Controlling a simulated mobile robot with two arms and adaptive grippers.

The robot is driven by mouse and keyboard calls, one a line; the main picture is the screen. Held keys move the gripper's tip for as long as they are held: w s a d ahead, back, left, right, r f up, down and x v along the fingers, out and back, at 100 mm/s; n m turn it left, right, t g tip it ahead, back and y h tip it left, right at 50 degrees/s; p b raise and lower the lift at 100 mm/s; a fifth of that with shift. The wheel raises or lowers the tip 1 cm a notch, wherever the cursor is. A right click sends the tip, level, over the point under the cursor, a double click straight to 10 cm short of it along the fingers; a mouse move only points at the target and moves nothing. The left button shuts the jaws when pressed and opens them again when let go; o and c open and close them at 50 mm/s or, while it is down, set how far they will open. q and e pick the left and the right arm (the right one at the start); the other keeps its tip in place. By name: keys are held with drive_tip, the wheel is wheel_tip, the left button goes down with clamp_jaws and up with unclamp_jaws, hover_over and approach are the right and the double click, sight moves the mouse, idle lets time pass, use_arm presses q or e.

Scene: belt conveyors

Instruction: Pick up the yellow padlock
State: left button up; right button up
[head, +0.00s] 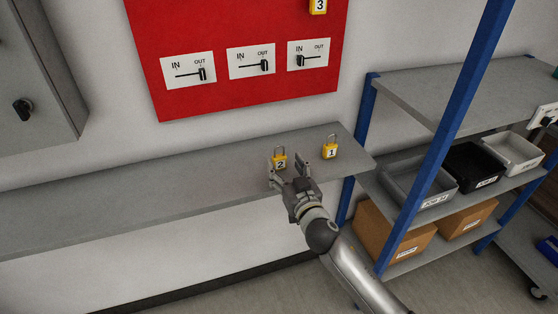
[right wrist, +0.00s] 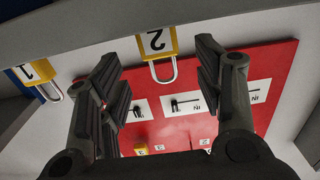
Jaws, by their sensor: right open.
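Three yellow padlocks show in the head view. Padlock 2 (head: 281,162) and padlock 1 (head: 330,152) stand upright on the grey shelf (head: 150,206), and padlock 3 (head: 318,6) is on the red board. My right gripper (head: 287,171) is open in front of padlock 2, with padlock 1 to its right. In the right wrist view, which is upside down, padlock 2 (right wrist: 157,42) lies between the open fingers (right wrist: 155,62), with no visible contact. Padlock 1 (right wrist: 37,72) is outside the fingers at the left. My left gripper is not in view.
The red board (head: 222,98) above the shelf carries IN/OUT switches (head: 251,61). A blue-posted rack (head: 446,120) with bins (head: 474,166) and cardboard boxes (head: 467,221) stands at the right. A grey cabinet (head: 32,75) is at the left. The shelf's left part is clear.

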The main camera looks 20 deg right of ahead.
sight(281, 159)
drive_tip(key=shift+w+r, duration=0.1)
drive_tip(key=shift+w, duration=0.35)
drive_tip(key=shift+w+a+f+p, duration=0.15)
drive_tip(key=shift+w+p, duration=0.1)
drive_tip(key=shift+w, duration=0.75)
drive_tip(key=shift+w+f+p, duration=0.1)
drive_tip(key=shift+w+p, duration=0.1)
drive_tip(key=shift+w, duration=0.75)
drive_tip(key=shift+c, duration=0.2)
drive_tip(key=c, duration=1.1)
drive_tip(key=shift+r, duration=0.1)
